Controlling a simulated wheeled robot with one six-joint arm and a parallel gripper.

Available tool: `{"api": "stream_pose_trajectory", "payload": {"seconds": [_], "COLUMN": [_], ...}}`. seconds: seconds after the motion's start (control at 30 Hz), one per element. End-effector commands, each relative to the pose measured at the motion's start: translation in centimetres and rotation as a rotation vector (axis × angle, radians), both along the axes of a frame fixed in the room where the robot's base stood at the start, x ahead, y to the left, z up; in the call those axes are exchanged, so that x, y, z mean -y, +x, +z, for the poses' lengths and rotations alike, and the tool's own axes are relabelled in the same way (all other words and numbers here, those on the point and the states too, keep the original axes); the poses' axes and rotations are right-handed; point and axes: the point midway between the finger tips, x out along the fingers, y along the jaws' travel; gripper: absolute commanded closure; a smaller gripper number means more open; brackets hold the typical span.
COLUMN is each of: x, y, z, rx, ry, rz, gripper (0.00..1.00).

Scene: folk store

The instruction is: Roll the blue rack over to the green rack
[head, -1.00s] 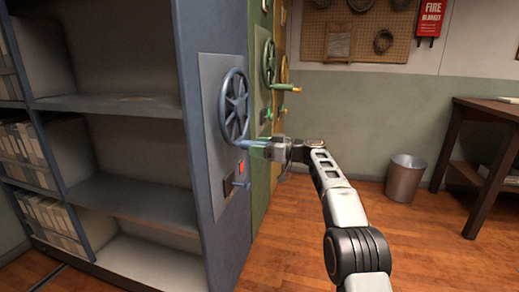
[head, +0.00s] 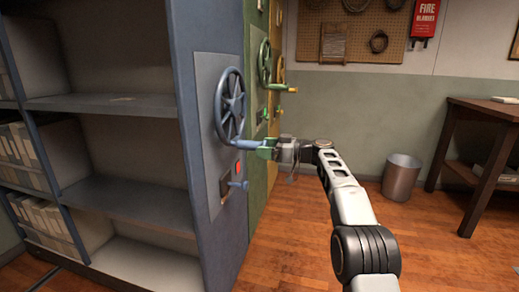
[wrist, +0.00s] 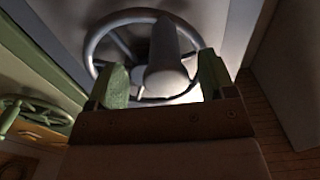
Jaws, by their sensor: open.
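The blue rack (head: 205,225) stands at left, with a spoked blue wheel (head: 220,127) on its end panel. The wheel's peg handle (head: 246,145) sticks out to the right. My gripper (head: 268,149) is open at the handle's tip. In the wrist view the handle (wrist: 166,72) lies between my two green fingers (wrist: 163,83), with visible space on both sides. The green rack (head: 257,185) stands just beyond the blue one; I see no clear gap between them from here. Its green wheel (head: 265,62) also shows in the wrist view (wrist: 35,118).
A yellow rack (head: 274,150) stands behind the green one. A red indicator (head: 238,168) and a small lever (head: 238,185) sit below the blue wheel. A metal bin (head: 401,178) and wooden table (head: 465,160) are at right. The wooden floor between is clear.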

Motion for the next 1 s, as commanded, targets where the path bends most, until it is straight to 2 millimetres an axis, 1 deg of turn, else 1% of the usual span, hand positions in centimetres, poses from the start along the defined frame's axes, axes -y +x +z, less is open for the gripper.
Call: {"api": "stream_pose_trajectory", "payload": {"seconds": [0.1,0.6,0.8,1.0], "x": [1.1,5.1,6.1,6.2], "y": [-0.3,-1.1,-1.3,-1.4], "z": [0.1,0.1,0.1,0.1], "rx": [0.000,0.000,0.000,0.000], "ry": [0.000,0.000,0.000,0.000], "rz": [-0.001,-0.001,-0.001,0.000], "gripper": [0.23,0.23,0.23,0.23]}}
